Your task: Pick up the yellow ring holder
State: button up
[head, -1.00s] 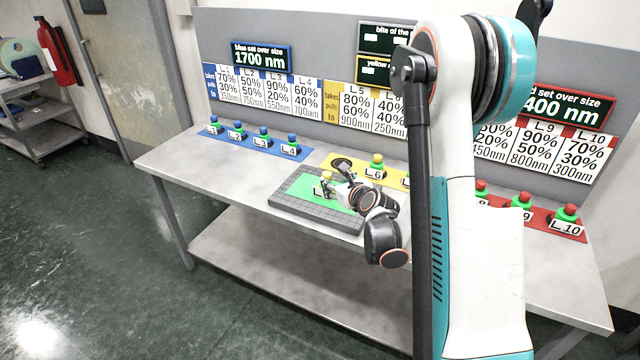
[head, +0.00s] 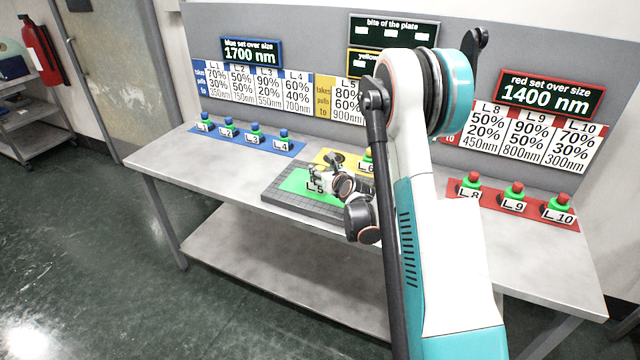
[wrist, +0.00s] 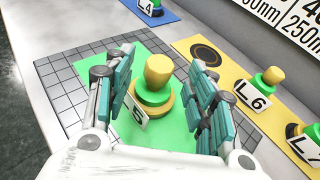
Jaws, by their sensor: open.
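The yellow ring holder (wrist: 157,72) has a yellow knob, a green neck and a yellow ring at its base. It stands upright on the green pad of the grey gridded plate (wrist: 57,88). Its white label, partly hidden, shows a 5. My gripper (wrist: 162,92) is open, with one teal-padded finger on each side of the holder. A gap shows on the left; the right finger is close, and I cannot tell if it touches. In the head view my gripper (head: 328,177) hides most of the holder; only its L_5 label shows.
Yellow-knobbed holders L_6 (wrist: 262,87) and L_7 (wrist: 308,127) stand on a yellow strip right of the gripper, beside an empty dark round spot (wrist: 206,54). Blue holders stand on a blue strip (head: 262,142), red ones on a red strip (head: 545,218). A sign panel rises behind.

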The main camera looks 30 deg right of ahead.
aim_at(320, 167)
jog(key=x, duration=0.2)
jog(key=b+x, duration=0.1)
jog(key=x, duration=0.1)
jog(key=shift+f, duration=0.3)
jog(key=shift+r, duration=0.1)
grip_shut()
